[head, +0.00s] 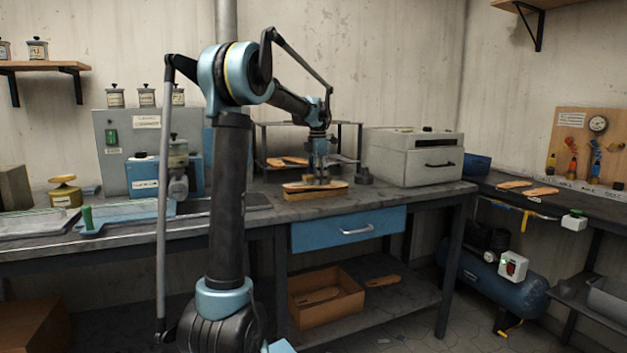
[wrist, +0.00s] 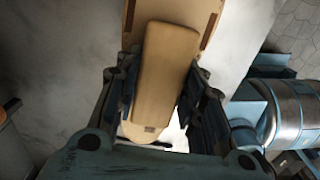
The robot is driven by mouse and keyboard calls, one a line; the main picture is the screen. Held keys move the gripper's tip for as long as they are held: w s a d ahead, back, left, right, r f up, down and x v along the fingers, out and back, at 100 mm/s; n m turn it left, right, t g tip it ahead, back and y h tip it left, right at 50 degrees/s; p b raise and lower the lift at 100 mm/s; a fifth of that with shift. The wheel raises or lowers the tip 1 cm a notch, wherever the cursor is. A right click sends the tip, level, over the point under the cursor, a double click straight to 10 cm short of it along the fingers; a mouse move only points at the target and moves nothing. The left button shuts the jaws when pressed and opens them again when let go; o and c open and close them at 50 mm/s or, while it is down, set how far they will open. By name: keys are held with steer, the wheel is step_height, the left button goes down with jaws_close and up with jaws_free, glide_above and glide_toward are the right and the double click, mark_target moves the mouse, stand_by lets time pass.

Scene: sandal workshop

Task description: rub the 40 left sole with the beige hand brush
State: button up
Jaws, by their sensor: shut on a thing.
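My gripper (head: 320,178) is over the workbench and points down. In the wrist view, my gripper (wrist: 163,105) is shut on the beige hand brush (wrist: 165,75), a long rounded block between the fingers. Below the brush lies a light tan piece (wrist: 185,12) with dark slots along its edges, partly covered by the brush. In the head view, a tan sole (head: 338,186) lies on a wooden block (head: 312,195) right under my gripper. I cannot read a size mark on it, nor tell whether the brush touches it.
A grey oven-like box (head: 413,157) stands to the right and a blue machine (head: 150,178) to the left. A dark round piece (head: 364,176) stands close right of my gripper. The bench front is mostly clear.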

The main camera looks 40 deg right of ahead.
mark_target(327, 177)
steer(key=shift+s+d+f, duration=0.1)
steer(key=shift+s+d, duration=0.05)
steer(key=shift+d, duration=0.35)
steer(key=shift+s+d+f, duration=0.1)
steer(key=shift+d, duration=0.35)
steer(key=shift+d, duration=0.1)
steer(key=shift+s+d+f, duration=0.1)
steer(key=shift+s+d, duration=0.2)
steer(key=shift+d, duration=0.6)
steer(key=shift+s+d, duration=0.25)
steer(key=shift+d, duration=0.7)
steer(key=shift+d, duration=0.1)
steer(key=shift+s+d, duration=0.25)
steer(key=shift+d, duration=0.65)
steer(key=shift+s+d, duration=0.25)
steer(key=shift+d, duration=0.6)
steer(key=shift+d, duration=0.1)
steer(key=shift+s+d, duration=0.25)
steer(key=shift+d, duration=0.6)
